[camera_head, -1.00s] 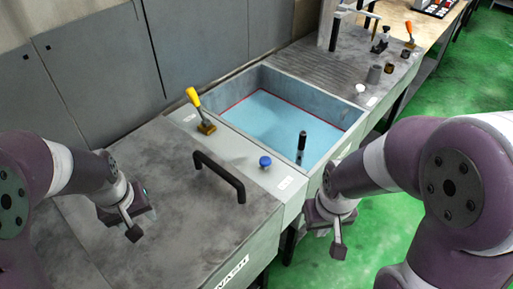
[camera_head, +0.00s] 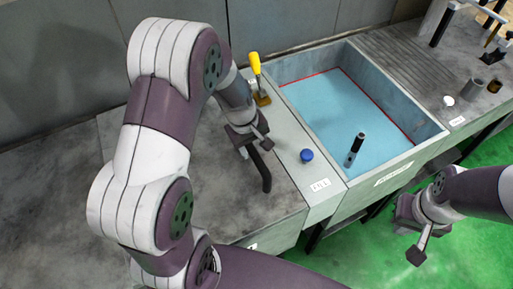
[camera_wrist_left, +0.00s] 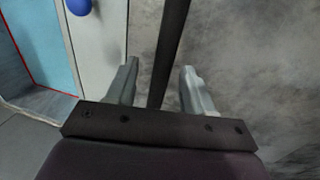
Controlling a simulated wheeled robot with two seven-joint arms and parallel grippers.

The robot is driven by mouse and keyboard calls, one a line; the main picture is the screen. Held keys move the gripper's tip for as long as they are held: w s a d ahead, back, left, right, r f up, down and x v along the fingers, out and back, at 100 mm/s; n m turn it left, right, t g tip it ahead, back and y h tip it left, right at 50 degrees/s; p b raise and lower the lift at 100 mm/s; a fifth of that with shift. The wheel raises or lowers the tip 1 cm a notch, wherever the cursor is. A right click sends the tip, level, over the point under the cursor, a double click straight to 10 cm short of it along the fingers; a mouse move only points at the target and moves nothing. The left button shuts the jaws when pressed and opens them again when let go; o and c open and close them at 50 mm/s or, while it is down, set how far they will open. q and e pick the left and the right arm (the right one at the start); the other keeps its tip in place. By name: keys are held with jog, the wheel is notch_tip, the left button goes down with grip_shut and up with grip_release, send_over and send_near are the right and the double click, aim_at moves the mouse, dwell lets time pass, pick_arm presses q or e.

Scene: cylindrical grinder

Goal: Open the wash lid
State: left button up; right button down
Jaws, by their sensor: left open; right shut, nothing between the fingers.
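The wash lid (camera_head: 228,195) is a flat, grey, stained cover that lies closed on the machine at the left of the basin. Its black bar handle (camera_head: 264,174) stands up from the surface, partly hidden behind my left gripper (camera_head: 254,143). In the left wrist view, the dark handle bar (camera_wrist_left: 172,35) runs between the two open fingers of my left gripper (camera_wrist_left: 159,67), with a gap on each side. My right gripper (camera_head: 417,246) is shut and empty, over the green floor right of the basin.
A yellow-handled lever (camera_head: 255,66) and a blue knob (camera_head: 307,155) stand on the strip between lid and basin. A wall closes off the back.

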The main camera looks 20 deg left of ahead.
aim_at(254, 152)
pick_arm(q)
notch_tip(254, 152, down, 2)
jog(key=shift+w+f, duration=0.1)
jog(key=shift+f, duration=0.15)
jog(key=shift+s+a+f, duration=0.15)
jog(key=shift+s+f, duration=0.05)
jog(key=shift+w, duration=0.15)
jog(key=shift+c, duration=0.3)
grip_shut()
pick_arm(e)
jog(key=shift+s+a+r, duration=0.15)
jog(key=shift+s+a, duration=0.1)
